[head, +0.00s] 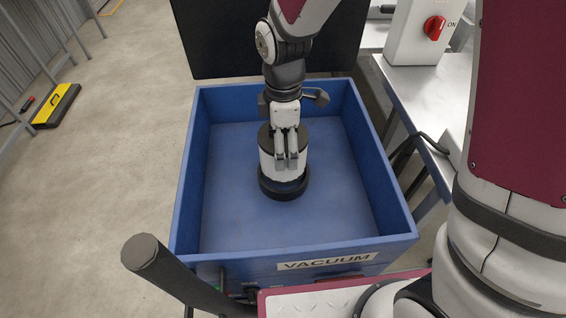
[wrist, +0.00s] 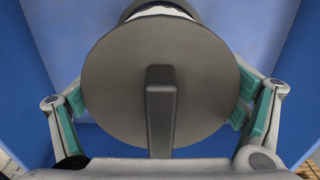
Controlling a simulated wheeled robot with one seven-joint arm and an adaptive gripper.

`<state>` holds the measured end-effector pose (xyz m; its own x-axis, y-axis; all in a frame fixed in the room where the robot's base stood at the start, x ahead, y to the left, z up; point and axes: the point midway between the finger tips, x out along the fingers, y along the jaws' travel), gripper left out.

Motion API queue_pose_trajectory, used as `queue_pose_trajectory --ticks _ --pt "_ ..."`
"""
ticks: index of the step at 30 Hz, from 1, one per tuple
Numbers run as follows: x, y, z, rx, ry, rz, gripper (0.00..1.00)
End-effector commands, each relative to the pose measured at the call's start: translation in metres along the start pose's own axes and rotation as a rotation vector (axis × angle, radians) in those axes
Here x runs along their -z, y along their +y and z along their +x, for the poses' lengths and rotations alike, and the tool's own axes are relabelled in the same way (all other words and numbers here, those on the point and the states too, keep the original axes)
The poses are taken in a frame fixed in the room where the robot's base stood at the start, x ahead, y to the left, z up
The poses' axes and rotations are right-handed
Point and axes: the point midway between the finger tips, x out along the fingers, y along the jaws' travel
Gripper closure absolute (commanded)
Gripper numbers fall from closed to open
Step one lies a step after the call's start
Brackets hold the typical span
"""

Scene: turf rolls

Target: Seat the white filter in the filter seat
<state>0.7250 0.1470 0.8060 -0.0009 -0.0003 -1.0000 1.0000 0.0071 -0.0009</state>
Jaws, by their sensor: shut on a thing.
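The white filter (head: 267,163) is upright in the blue vacuum bin, with a dark round cap on top. In the wrist view the grey cap (wrist: 115,85) with its raised bar fills the middle. My gripper (head: 287,160) reaches down from above and is shut on the filter, with its teal finger pads at both sides in the wrist view (wrist: 160,105). The black round filter seat (head: 284,193) shows directly under the filter, around its lower end. I cannot tell whether the filter rests fully down in it.
The blue bin (head: 187,190) has raised walls on all sides and a VACUUM label (head: 328,262) at the front. Its floor is clear around the seat. A steel bench (head: 425,105) with a red switch (head: 435,27) stands at the right. A yellow-and-black object (head: 57,105) lies at far left.

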Motion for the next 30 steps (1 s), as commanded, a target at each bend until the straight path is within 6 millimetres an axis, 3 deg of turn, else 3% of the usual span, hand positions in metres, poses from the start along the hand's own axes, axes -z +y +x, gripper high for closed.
queue_pose_trajectory --ticks 15,27,28,30 --pt "-0.001 0.001 0.056 0.001 -0.001 0.002 0.49" --pt "0.000 0.001 0.061 -0.002 0.001 0.004 0.49" --pt "0.000 0.001 0.061 -0.002 0.001 0.004 0.05" --pt "0.000 0.001 0.060 -0.002 0.001 0.004 0.00"
